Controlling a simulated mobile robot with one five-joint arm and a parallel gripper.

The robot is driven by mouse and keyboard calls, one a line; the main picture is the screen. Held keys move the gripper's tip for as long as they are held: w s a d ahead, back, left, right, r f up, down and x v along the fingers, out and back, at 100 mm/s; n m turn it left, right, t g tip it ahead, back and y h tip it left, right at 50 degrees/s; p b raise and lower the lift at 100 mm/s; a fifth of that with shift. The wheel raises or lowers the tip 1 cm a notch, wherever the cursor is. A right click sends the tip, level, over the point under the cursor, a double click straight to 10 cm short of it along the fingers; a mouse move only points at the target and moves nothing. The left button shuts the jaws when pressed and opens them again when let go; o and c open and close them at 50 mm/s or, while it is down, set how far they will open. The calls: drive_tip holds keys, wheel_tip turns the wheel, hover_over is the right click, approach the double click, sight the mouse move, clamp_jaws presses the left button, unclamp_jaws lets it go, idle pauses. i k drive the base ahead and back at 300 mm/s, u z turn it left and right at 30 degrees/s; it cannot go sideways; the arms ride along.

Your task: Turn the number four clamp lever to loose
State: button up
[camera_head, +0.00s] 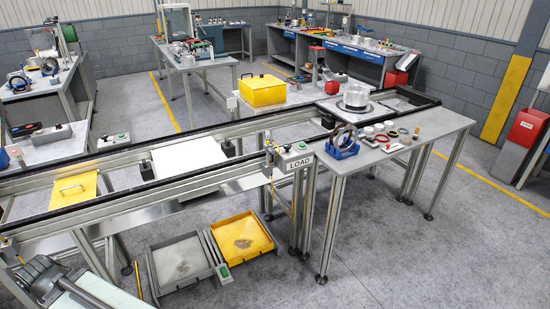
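I cannot make out any clamp lever or a number four in this view. A pallet plate (327,103) on the far right of the conveyor carries a round silver clutch-like part (356,93); any levers around it are too small to tell. A yellow plate with a handle (75,190) lies at the left of the conveyor. A white plate (183,157) lies farther right along it. I cannot identify my gripper in the view. Dark grey machinery at the bottom left may be part of my arm, but I cannot be sure.
A side table (352,174) holds a blue stand with a dark ring (342,141) and several small parts. A control box marked LOAD (292,155) sits on the conveyor's near edge. Grey and yellow trays (238,240) lie low beneath. The floor at right (455,255) is clear.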

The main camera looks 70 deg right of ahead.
sight(270, 149)
drive_tip(key=z, duration=0.25)
drive_tip(key=i, duration=0.65)
drive_tip(key=z, duration=0.3)
drive_tip(key=k, duration=0.75)
drive_tip(key=z, duration=0.25)
drive_tip(key=i, duration=0.7)
drive_tip(key=u, duration=0.05)
